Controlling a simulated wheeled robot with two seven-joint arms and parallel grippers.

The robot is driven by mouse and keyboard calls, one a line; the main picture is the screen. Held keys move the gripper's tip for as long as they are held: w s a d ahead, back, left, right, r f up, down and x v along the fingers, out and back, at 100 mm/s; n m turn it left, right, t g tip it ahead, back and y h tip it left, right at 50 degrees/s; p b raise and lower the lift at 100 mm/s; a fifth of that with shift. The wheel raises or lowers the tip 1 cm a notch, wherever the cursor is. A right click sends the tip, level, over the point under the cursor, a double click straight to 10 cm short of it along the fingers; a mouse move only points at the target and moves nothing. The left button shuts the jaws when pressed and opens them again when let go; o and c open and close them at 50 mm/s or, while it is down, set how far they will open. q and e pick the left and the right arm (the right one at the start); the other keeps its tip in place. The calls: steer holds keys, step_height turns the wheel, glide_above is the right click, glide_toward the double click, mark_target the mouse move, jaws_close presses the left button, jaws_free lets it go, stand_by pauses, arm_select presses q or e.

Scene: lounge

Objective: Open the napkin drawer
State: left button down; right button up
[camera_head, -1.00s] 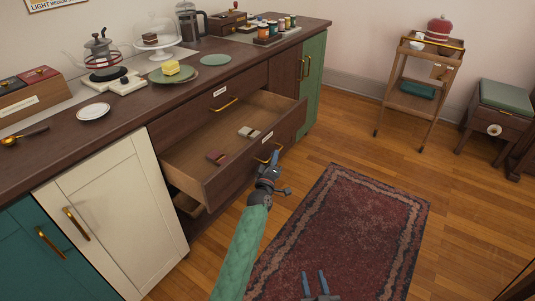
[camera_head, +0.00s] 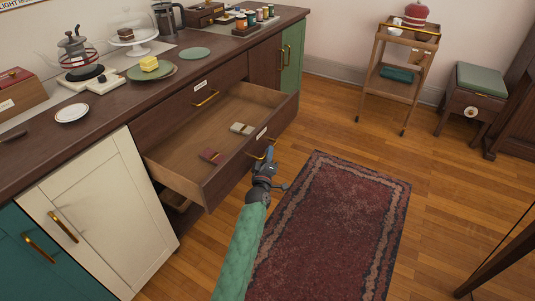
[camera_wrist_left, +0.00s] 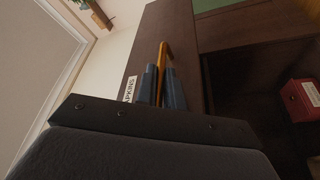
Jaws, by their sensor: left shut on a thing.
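The napkin drawer (camera_head: 178,158) stands pulled out from the dark wood counter in the head view. Its label reads partly "APKINS" in the left wrist view (camera_wrist_left: 130,89). In the left wrist view the blue fingers (camera_wrist_left: 161,88) sit on both sides of the handle (camera_wrist_left: 163,62). My right gripper is not in view now.
A closed drawer with a brass handle (camera_head: 206,98) sits above. A cream cabinet door (camera_head: 95,215) is at left, a green one (camera_head: 291,58) at right. A red rug (camera_head: 335,225) covers the floor in front. A wooden cart (camera_head: 390,85) and a stool (camera_head: 472,100) stand farther right.

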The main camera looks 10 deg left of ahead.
arm_select(q)
steer(key=shift+f, duration=0.1)
steer(key=c, duration=1.5)
jaws_free()
steer(key=shift+s, duration=0.1)
